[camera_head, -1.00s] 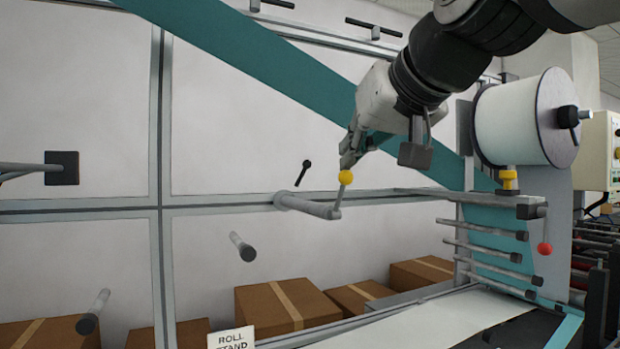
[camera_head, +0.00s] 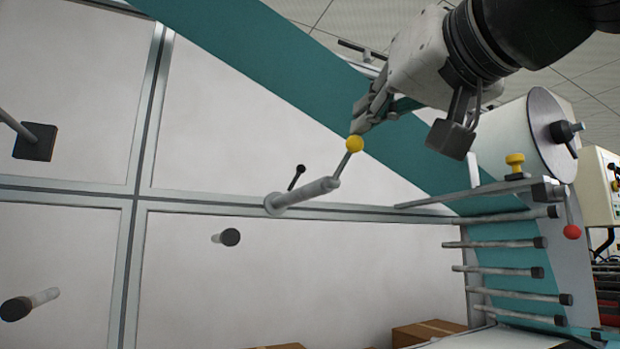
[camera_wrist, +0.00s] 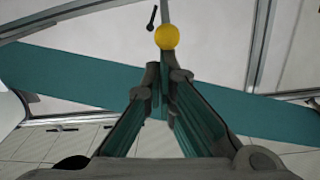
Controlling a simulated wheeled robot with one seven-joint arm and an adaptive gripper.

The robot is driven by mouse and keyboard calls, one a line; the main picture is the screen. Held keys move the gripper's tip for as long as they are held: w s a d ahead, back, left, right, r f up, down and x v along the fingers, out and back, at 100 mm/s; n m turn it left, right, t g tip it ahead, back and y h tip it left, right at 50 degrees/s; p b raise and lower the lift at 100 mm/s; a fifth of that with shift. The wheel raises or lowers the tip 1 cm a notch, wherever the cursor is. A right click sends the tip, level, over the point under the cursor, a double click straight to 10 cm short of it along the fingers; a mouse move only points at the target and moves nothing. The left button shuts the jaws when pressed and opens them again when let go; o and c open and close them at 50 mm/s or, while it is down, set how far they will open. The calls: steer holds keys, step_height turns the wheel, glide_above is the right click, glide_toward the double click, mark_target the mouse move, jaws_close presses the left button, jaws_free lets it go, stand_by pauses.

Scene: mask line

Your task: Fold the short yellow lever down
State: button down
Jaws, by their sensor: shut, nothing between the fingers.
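The short lever is a thin grey rod with a yellow ball knob (camera_head: 355,144), fixed to the end of a grey roller bar (camera_head: 305,194) that sticks out from the wall frame. In the head view the lever points up and slightly right. My gripper (camera_head: 358,127) is shut with nothing in it, its fingertips right by the top of the yellow knob. In the wrist view the knob (camera_wrist: 167,37) lies just beyond the closed fingertips (camera_wrist: 162,72). I cannot tell whether they touch.
A small black lever (camera_head: 297,177) stands behind the bar. A wide teal web (camera_head: 270,70) runs diagonally behind my gripper. At right are a white roll (camera_head: 520,135), several rods and a red-knobbed lever (camera_head: 572,232). Open space lies below the bar.

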steer(key=s+d+f+t+y+b, duration=0.1)
steer(key=s+d+f+t+b, duration=0.2)
steer(key=s+b, duration=0.3)
steer(key=v, duration=0.4)
steer(key=shift+s+r, duration=0.25)
steer(key=shift+s, duration=0.05)
stand_by(0.8)
steer(key=shift+w, duration=0.1)
stand_by(0.4)
